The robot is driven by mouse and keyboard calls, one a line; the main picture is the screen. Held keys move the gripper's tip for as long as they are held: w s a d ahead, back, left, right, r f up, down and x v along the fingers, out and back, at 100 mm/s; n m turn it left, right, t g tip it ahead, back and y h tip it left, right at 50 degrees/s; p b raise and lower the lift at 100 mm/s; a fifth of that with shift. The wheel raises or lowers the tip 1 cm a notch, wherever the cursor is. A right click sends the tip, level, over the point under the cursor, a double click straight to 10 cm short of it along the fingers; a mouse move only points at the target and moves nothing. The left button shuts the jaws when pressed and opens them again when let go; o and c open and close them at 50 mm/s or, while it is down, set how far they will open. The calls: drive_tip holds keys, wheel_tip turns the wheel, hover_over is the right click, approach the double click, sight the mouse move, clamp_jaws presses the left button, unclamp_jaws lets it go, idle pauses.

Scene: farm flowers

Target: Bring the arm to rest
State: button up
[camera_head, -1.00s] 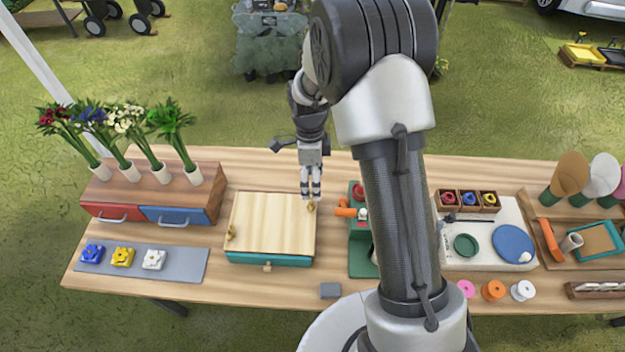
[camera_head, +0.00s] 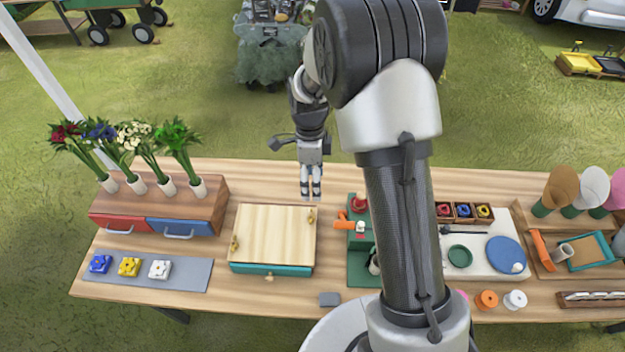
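My gripper (camera_head: 311,194) hangs pointing down near the back edge of the wooden table, just beyond the light wooden box lid. Its two dark fingers are close together; I cannot tell whether a gap is left between them. I see nothing held in it. The box (camera_head: 270,269) has a pale lid, a teal front and a small front knob. Two brass-coloured pieces sit on the lid, one at left (camera_head: 235,243) and one at back right (camera_head: 311,216). The fingertips appear apart from the back right piece.
A wooden drawer unit (camera_head: 212,199) with flower vases stands at left. A grey mat (camera_head: 200,276) holds blue, yellow and white blocks. A green stand (camera_head: 358,268) with an orange part is right of the box. My arm hides part of the table.

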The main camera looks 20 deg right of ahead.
idle(0.7)
drive_tip(key=s+r+n+t+b, duration=0.3)
drive_tip(key=s+r+n+b, duration=0.55)
drive_tip(key=r+n, duration=0.2)
drive_tip(key=s+f+n+t+b, duration=0.1)
drive_tip(key=s+n+t+b, duration=0.2)
drive_tip(key=s+n+b, duration=0.3)
drive_tip(key=s+n, duration=0.5)
drive_tip(key=s, duration=0.5)
drive_tip(key=shift+d+f, duration=0.15)
drive_tip(key=shift+d, duration=0.1)
